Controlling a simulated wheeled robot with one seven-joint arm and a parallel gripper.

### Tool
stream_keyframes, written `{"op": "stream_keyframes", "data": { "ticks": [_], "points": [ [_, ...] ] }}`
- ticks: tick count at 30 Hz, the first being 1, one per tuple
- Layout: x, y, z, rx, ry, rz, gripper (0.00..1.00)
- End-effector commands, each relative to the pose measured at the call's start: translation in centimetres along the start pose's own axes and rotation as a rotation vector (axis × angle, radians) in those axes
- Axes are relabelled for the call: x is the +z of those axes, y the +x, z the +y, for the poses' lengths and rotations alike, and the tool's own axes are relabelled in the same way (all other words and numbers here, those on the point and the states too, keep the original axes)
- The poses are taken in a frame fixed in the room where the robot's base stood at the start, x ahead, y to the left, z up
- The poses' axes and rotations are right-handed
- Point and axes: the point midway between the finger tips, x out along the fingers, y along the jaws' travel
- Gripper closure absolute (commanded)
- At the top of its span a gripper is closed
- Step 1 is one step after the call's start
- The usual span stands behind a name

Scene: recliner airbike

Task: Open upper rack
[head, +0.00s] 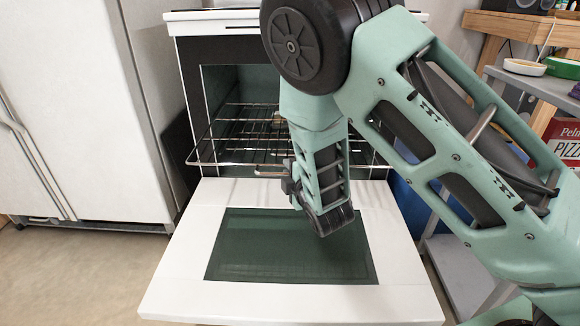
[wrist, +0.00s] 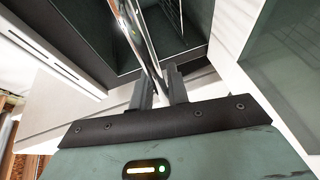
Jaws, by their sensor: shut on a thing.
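The oven's wire upper rack (head: 230,163) extends forward out of the cavity, above the lowered door. My gripper (head: 284,178) is at the rack's front edge, near its middle, and is shut on it. In the wrist view the two fingers of my gripper (wrist: 161,84) stand close together, with the rack's metal bars (wrist: 146,42) running up between them. The exact contact point is partly hidden by the fingers, and my arm covers the rack's right part in the head view.
The white oven door (head: 190,275) with its dark glass lies open and level below my gripper. A white fridge (head: 85,110) stands at the left. A grey shelf unit (head: 535,85) and a wooden bench (head: 520,27) are at the right. Floor is clear at the front left.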

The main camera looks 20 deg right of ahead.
Motion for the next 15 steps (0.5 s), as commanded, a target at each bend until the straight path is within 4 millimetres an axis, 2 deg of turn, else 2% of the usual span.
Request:
{"op": "stream_keyframes", "data": {
  "ticks": [1, 9, 10, 11, 15],
  "points": [
    [-0.04, -0.3, -1.13, -0.029, -0.003, 0.001, 1.0],
    [-0.07, -0.3, -1.16, -0.03, -0.003, 0.002, 1.0],
    [-0.07, -0.3, -1.16, -0.029, -0.003, 0.002, 0.75],
    [-0.08, -0.3, -1.15, -0.029, -0.003, 0.002, 0.69],
    [-0.04, -0.23, -0.91, -0.023, -0.002, 0.001, 0.69]
  ]
}}
